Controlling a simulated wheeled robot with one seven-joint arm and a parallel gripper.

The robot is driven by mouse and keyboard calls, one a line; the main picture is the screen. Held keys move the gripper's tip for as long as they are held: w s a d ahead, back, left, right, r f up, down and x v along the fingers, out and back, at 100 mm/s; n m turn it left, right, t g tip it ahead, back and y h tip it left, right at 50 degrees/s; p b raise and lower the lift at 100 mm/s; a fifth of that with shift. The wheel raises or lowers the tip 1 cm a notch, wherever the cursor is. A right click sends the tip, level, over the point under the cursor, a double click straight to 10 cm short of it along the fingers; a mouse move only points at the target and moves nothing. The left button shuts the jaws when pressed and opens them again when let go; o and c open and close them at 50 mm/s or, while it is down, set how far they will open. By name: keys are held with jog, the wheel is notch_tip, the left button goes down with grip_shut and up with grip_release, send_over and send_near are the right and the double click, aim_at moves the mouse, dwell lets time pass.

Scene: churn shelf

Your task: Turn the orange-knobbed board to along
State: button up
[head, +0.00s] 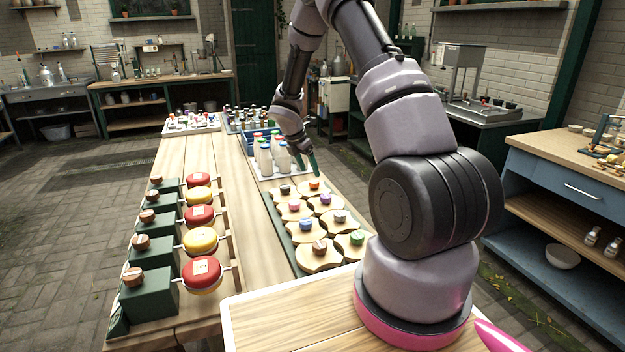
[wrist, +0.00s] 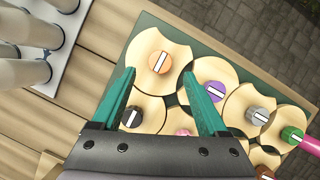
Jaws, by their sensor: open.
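The orange-knobbed board (head: 314,186) is a pale round wooden plate with a scooped edge, at the far right end of the dark green panel (head: 284,236). In the wrist view the board (wrist: 148,84) shows whole at the top, and its orange knob carries a white line slanting up to the right. My gripper (head: 307,161) hangs above that end of the panel. In the wrist view my gripper (wrist: 160,73) is open, with its green fingers either side of the orange knob in the picture. Nothing is between the fingers; contact with the knob cannot be seen.
Neighbouring boards with black (wrist: 130,117), purple (wrist: 216,90) and grey (wrist: 257,116) knobs sit close around. Red and yellow round pieces on green blocks (head: 150,296) line the table's left side.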

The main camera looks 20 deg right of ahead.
aim_at(314, 181)
jog(key=x, duration=0.5)
jog(key=shift+d+f, duration=0.15)
jog(key=shift+f, duration=0.1)
grip_shut()
